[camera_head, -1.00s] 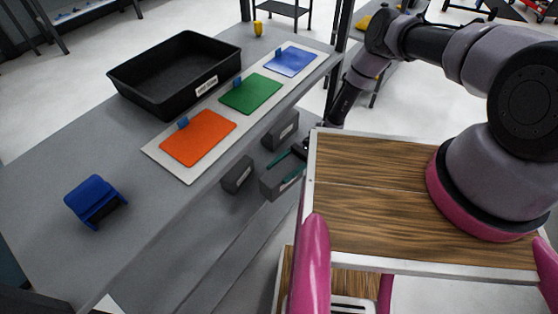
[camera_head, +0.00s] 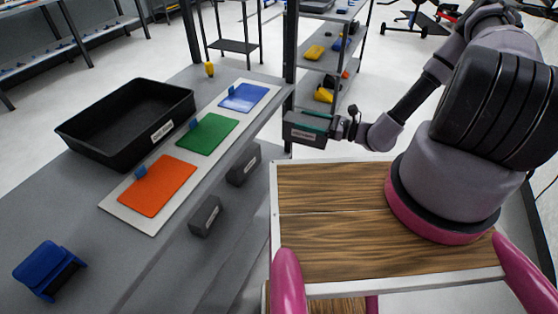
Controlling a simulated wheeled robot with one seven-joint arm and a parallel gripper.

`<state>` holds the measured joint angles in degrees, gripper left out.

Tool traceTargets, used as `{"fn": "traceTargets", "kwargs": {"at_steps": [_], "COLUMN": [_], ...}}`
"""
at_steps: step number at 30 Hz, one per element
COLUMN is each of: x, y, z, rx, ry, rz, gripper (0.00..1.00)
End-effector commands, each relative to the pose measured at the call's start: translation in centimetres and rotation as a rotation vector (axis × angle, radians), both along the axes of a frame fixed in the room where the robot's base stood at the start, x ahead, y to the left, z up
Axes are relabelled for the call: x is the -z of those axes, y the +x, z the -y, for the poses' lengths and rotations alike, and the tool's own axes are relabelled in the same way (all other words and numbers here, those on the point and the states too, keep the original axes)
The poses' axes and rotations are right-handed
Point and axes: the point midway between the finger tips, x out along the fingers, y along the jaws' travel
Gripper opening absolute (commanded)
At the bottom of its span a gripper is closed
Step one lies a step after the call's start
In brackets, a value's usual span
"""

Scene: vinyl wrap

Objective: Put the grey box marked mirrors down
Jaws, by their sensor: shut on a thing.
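The grey box (camera_head: 305,130) carries a small label on its near face, too small to read surely. My gripper (camera_head: 318,120) is shut on this box, with its green-edged fingers along the box's top. The box is held in the air, to the right of the workbench (camera_head: 85,210) and beside its far right post. It is clear of the bench's lower shelf.
Two other grey boxes, a nearer one (camera_head: 206,216) and a farther one (camera_head: 244,164), sit on the lower shelf. A black tray (camera_head: 75,140) and a white board (camera_head: 118,208) with orange, green and blue sheets lie on top. A blue tool (camera_head: 45,268) is near left.

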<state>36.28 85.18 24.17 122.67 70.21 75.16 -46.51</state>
Motion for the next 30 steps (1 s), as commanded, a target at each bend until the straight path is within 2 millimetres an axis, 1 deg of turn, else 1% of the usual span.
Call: {"fn": "traceTargets", "kwargs": {"at_steps": [1, 3, 6, 9, 12, 15, 21, 24, 30], "x": [-2.1, -4.5, -7.5, -9.9, -11.8, -13.2, -15.5, -14.8, -14.8], "y": [1.9, 4.6, 8.1, 10.9, 13.2, 15.0, 17.5, 17.2, 17.2], "z": [2.1, 4.5, 7.5, 10.2, 12.2, 13.9, 16.3, 16.0, 16.0], "rx": [0.134, 0.312, 0.541, 0.731, 0.878, 0.997, 1.174, 1.159, 1.157], "ry": [0.006, 0.006, 0.006, 0.004, 0.003, 0.002, 0.003, -0.006, -0.006], "rz": [-0.001, -0.001, 0.003, 0.004, 0.006, 0.005, 0.005, -0.003, -0.003], "gripper": [0.0, 0.0, 0.0, 0.0, 0.0, 0.0, 0.0, 0.0, 0.0]}}
